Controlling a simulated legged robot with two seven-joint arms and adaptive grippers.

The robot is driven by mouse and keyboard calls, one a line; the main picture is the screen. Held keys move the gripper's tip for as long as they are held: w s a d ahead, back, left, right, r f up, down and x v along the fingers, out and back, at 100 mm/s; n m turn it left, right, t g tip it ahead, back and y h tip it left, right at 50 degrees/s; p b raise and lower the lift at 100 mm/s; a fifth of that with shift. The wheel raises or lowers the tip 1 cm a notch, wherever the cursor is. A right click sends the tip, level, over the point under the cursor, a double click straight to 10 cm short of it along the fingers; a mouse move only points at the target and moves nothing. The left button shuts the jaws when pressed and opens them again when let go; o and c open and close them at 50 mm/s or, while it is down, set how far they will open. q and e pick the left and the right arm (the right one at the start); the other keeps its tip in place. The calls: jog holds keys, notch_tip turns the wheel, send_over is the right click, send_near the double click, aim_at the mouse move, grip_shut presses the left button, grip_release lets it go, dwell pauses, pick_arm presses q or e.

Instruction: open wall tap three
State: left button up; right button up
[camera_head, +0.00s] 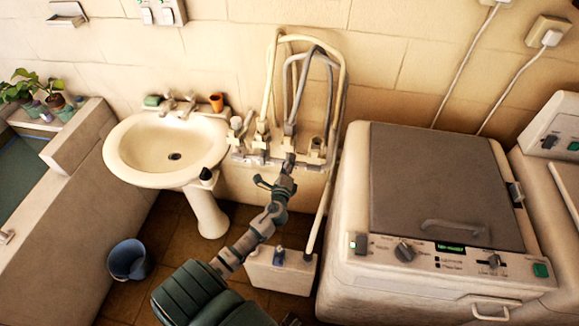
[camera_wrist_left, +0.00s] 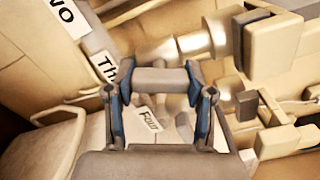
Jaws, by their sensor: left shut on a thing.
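The wall taps stand in a row on a pale manifold (camera_head: 262,157) below bent pipes, right of the washbasin. In the left wrist view, labels reading "Two" (camera_wrist_left: 62,18), a partly covered "Thr..." (camera_wrist_left: 106,66) and "Four" (camera_wrist_left: 150,119) run along it. My left gripper (camera_head: 287,166) reaches up to the row. It also shows in the left wrist view (camera_wrist_left: 162,88), its blue-padded fingers shut on a grey bar, the handle of wall tap three (camera_wrist_left: 163,77), beside the "Thr..." label. The gripper hides part of this tap in the head view. My right gripper is not in view.
The washbasin (camera_head: 128,147) stands left of the taps, with an orange cup (camera_head: 216,102) on its rim. A large washing machine (camera_head: 345,225) stands close on the right. A white box (camera_head: 268,275) and a blue bucket (camera_head: 130,260) are on the floor.

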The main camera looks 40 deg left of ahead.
pick_arm(q)
jog(key=n+b, duration=0.1)
jog(key=n, duration=0.1)
jog(key=shift+a+n, duration=0.15)
jog(key=shift+n, duration=0.15)
jog(key=shift+s+n, duration=0.1)
jog(key=shift+n, duration=1.1)
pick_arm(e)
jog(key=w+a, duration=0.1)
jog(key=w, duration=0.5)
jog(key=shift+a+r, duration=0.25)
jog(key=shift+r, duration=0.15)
pick_arm(q)
jog(key=shift+f+b, duration=0.1)
jog(key=shift+b, duration=0.2)
jog(key=o, duration=1.1)
jog(key=shift+o, duration=0.3)
jog(key=shift+s+a, duration=0.1)
jog(key=shift+s, duration=0.05)
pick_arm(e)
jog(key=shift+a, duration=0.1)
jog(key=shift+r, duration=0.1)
